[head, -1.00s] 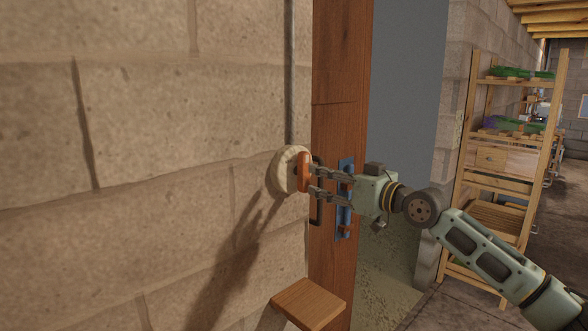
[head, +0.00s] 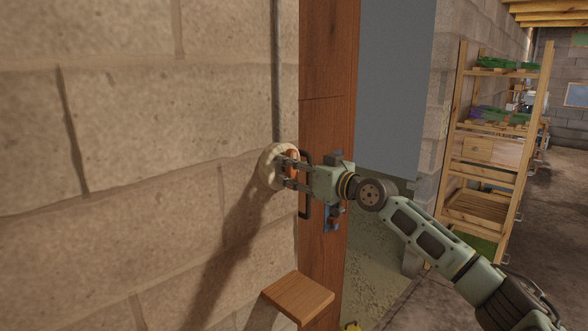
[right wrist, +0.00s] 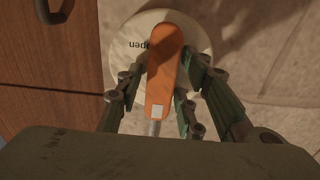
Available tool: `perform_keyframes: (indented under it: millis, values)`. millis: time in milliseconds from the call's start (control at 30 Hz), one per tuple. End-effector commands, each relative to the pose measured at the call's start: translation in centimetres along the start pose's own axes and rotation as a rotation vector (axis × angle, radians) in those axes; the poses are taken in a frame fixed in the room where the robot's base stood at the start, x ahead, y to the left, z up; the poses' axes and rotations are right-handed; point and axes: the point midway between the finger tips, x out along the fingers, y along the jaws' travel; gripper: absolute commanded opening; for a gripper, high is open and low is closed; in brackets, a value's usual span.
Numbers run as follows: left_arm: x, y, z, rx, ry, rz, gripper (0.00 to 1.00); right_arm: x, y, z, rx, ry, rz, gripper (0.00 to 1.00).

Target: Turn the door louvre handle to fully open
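The louvre handle is an orange lever (right wrist: 163,70) on a round cream dial (right wrist: 128,45) marked "open", whose lettering appears upside down in the right wrist view. In the head view the dial (head: 271,170) sits on the block wall beside the wooden door post, with the orange lever (head: 292,158) partly hidden by my fingers. My right gripper (head: 286,172) reaches the dial from the right. In the right wrist view its fingers (right wrist: 168,75) stand open on either side of the lever, with narrow gaps showing. My left gripper is out of view.
A black pull handle (head: 304,188) and a blue latch (head: 331,220) are on the wooden post (head: 324,110), close to my right gripper. A small wooden ledge (head: 298,294) juts out below. A wooden shelf rack (head: 480,150) stands at the right.

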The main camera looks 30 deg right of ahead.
Motion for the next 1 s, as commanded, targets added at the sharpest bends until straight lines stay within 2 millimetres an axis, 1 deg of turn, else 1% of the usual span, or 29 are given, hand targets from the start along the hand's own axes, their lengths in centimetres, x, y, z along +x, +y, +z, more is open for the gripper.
perform_keyframes:
  millis: [33,300,367,667,867,1000]
  values:
    - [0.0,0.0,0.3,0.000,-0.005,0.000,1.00,0.0,0.0,0.0,0.000,0.000,0.000,0.27]
    - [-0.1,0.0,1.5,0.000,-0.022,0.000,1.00,0.0,0.0,0.0,0.000,0.000,0.000,0.04]
    - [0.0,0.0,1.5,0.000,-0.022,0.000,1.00,0.0,0.0,0.0,0.000,0.000,0.000,0.00]
    - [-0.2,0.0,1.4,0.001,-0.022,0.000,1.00,0.0,0.1,-0.1,0.034,0.000,0.001,0.00]
    - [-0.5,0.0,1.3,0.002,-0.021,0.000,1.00,0.0,0.1,-0.1,0.136,0.001,0.000,0.00]
    - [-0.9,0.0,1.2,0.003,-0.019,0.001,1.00,0.0,0.1,-0.1,0.247,0.001,0.000,0.00]
